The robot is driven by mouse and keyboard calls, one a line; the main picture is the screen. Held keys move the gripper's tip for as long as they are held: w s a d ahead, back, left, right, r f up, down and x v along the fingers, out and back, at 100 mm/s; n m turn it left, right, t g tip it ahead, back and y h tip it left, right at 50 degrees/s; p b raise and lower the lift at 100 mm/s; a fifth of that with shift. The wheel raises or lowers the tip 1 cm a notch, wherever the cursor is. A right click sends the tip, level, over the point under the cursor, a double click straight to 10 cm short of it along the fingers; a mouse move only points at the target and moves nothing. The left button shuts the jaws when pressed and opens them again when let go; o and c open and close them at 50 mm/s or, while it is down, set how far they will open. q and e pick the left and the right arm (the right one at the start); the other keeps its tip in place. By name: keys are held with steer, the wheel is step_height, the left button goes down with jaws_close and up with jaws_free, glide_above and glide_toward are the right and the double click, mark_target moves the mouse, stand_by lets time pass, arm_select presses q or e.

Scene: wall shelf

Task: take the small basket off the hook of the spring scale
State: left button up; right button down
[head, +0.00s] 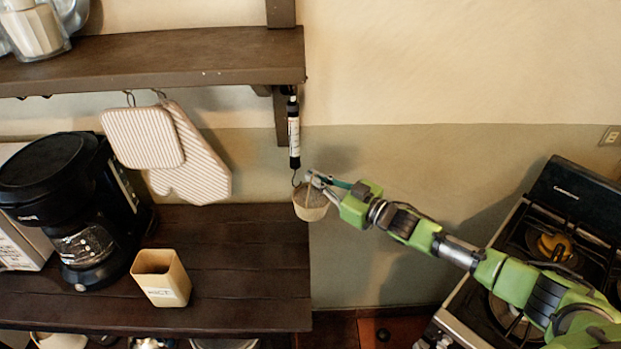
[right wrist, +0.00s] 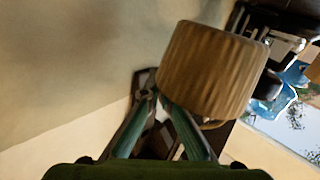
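The spring scale (head: 294,130), a dark tube with a pale label, hangs upright below the end of the wall shelf. Its hook (head: 295,180) is at the bottom. The small basket (head: 311,202), light brown and tapered, hangs just below and right of the hook; the exact contact is too small to tell. My right gripper (head: 317,182) is at the basket's handle, just above the rim, with its fingers parted. In the right wrist view, the ribbed basket (right wrist: 212,70) is close beyond the fingertips (right wrist: 155,97), and part of its handle shows beside one finger. My left gripper is out of view.
The wall shelf (head: 160,62) and its bracket are above the scale. A striped pot holder (head: 143,137) and mitt (head: 193,160) hang to the left. A coffee maker (head: 75,205) and beige container (head: 161,279) stand on the dark counter (head: 250,270). A stove (head: 545,240) is at right.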

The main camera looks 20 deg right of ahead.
steer(key=shift+s+d, duration=0.25)
steer(key=shift+d, duration=0.5)
steer(key=shift+s+d, duration=0.2)
steer(key=shift+d, duration=0.5)
steer(key=shift+d+r, duration=0.1)
